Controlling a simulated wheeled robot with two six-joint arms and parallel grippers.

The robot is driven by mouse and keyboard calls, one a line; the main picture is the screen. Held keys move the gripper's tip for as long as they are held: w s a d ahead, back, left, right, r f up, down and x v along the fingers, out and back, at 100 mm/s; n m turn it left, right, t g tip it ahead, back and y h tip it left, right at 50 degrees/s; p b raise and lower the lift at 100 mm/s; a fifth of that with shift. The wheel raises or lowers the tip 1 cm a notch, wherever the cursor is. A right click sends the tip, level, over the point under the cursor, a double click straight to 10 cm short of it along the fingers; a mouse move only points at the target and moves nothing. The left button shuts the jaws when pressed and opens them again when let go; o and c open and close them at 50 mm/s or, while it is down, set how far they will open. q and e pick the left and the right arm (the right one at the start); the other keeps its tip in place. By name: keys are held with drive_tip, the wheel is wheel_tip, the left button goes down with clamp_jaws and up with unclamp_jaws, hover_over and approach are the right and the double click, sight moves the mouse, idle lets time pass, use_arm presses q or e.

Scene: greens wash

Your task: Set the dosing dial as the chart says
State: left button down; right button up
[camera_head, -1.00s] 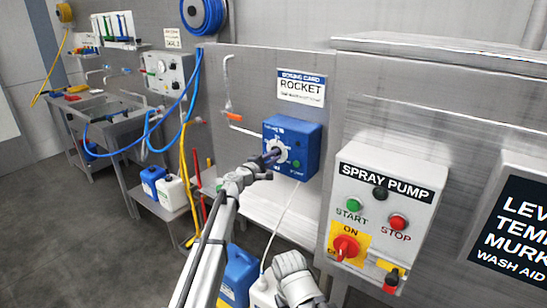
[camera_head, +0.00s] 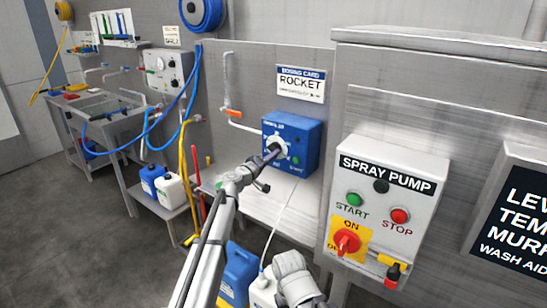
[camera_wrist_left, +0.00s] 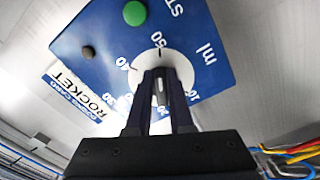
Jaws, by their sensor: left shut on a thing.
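The blue dosing box (camera_head: 305,147) is mounted on the steel panel. Its white dial (camera_head: 274,146) faces my left gripper (camera_head: 271,154). In the left wrist view the dial (camera_wrist_left: 182,68) carries numbers, with 50 and 40 readable near its top left and "ml" beside it. My left gripper (camera_wrist_left: 160,90) is shut on the dial's grey knob (camera_wrist_left: 161,88); the fingers hide part of the dial and the knob's setting is unclear. The dosing card (camera_head: 301,84) above reads ROCKET; its small line is too small to read. It also shows in the left wrist view (camera_wrist_left: 80,98).
A green button (camera_wrist_left: 135,13) sits on the box. The spray pump panel (camera_head: 385,215) stands to the right, with start, stop and red rotary switches. A blue canister (camera_head: 240,272) stands below. An orange-handled valve (camera_head: 233,114) is left of the box.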

use_arm(q)
drive_tip(key=shift+m, duration=0.3)
idle(0.4)
drive_tip(key=c, duration=0.8)
unclamp_jaws()
drive_tip(key=v, duration=0.7)
drive_tip(key=shift+s+a, duration=0.25)
drive_tip(key=shift+s, duration=0.05)
drive_tip(key=shift+f, duration=0.1)
